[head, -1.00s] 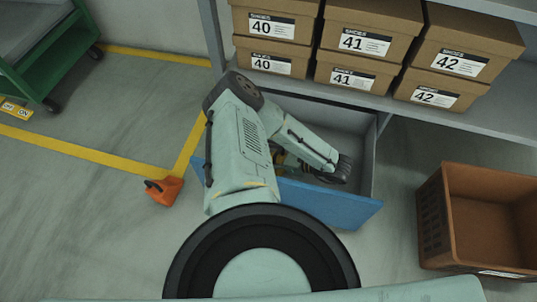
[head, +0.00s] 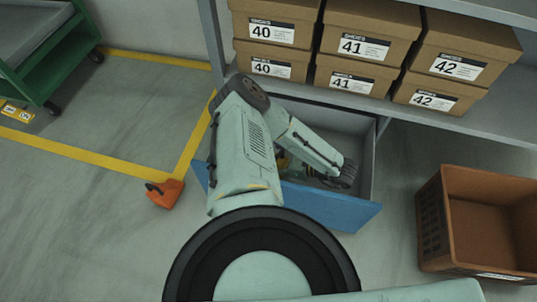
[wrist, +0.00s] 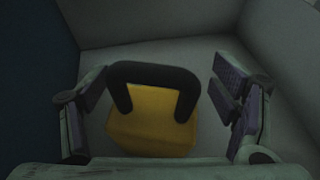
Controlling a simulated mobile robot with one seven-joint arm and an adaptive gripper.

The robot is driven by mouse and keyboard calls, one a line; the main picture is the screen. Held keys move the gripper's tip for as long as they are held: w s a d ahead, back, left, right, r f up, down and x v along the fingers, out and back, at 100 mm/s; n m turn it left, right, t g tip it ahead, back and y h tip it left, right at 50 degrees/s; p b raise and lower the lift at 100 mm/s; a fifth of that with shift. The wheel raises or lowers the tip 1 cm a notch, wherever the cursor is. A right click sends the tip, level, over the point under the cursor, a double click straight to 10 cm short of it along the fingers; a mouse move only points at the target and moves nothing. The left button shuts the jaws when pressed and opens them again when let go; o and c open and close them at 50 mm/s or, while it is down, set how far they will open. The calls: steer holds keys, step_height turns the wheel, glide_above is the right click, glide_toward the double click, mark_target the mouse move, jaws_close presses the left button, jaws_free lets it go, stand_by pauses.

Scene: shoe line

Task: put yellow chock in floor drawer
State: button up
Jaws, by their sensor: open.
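The yellow chock (wrist: 150,128) with its black looped handle is inside the open floor drawer, between my gripper's fingers in the wrist view. It appears to sit on the drawer's pale bottom. My gripper (wrist: 160,112) is open, with a gap between each finger and the chock. In the head view the floor drawer (head: 335,208) is pulled out under the shelf, its blue front toward me. My arm reaches over that front into it and hides most of the inside, including nearly all of the gripper and chock.
An orange chock (head: 165,193) stands on the floor left of the drawer, by the yellow floor line (head: 90,150). A brown crate (head: 430,225) stands at the right. Shoe boxes (head: 357,45) fill the shelf above the drawer. A green cart (head: 45,70) is at the upper left.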

steer(key=p+v, duration=0.3)
steer(key=v, duration=0.7)
steer(key=shift+d+p, duration=0.25)
steer(key=shift+p, duration=0.05)
